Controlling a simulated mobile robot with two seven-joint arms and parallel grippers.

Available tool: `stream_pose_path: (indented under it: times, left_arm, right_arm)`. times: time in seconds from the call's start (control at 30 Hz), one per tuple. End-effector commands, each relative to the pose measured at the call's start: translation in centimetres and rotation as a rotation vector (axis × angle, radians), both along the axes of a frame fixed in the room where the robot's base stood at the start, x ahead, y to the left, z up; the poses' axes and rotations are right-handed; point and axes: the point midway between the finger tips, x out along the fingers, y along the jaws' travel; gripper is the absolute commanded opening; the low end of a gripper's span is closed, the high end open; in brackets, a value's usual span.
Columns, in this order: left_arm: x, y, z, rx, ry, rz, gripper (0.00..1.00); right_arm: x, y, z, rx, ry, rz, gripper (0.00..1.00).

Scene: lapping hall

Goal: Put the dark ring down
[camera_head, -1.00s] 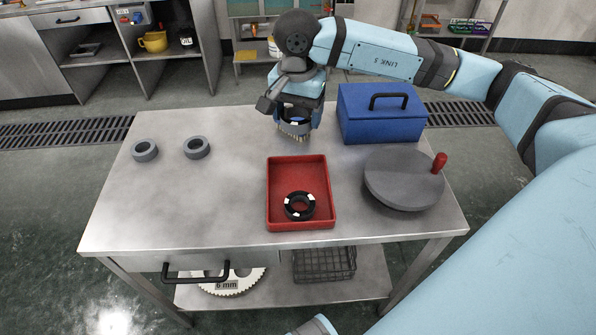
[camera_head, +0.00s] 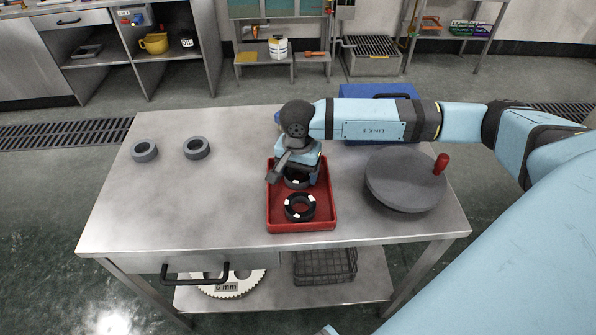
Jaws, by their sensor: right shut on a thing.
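My right gripper (camera_head: 297,176) is over the back half of the red tray (camera_head: 325,222). It is shut on a dark ring (camera_head: 296,184) with white marks, which is partly hidden by the gripper. I cannot tell whether the held ring touches the tray floor. A second dark ring (camera_head: 288,212) with white marks lies flat in the front half of the tray, just in front of the held one. My left gripper is not in view.
Two grey rings (camera_head: 145,151) (camera_head: 197,148) lie on the left of the metal table (camera_head: 190,205). A round grey plate with a red knob (camera_head: 403,182) stands right of the tray. A blue box (camera_head: 375,91) behind is partly covered by my arm. The table's left middle is clear.

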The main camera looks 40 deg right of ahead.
Motion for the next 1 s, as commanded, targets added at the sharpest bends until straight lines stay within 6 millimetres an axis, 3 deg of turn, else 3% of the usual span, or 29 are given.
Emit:
stream_pose_path:
  times: [0.37,0.4,0.5,0.8,1.0]
  left_arm:
    - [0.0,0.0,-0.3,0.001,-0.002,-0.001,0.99]
    - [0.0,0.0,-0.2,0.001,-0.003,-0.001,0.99]
    - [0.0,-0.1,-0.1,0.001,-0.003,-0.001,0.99]
    - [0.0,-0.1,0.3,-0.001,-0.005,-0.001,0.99]
    - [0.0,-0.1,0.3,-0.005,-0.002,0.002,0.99]
  right_arm:
    - [0.0,0.0,-0.6,0.001,-0.001,0.0,0.45]
    - [0.0,0.0,-0.5,0.001,-0.001,0.0,0.8]
    - [0.0,0.0,-0.4,0.001,-0.001,0.0,0.99]
    - [0.0,0.0,-0.2,0.001,-0.001,0.0,0.99]
    - [0.1,0.0,2.4,0.002,-0.004,0.001,0.99]
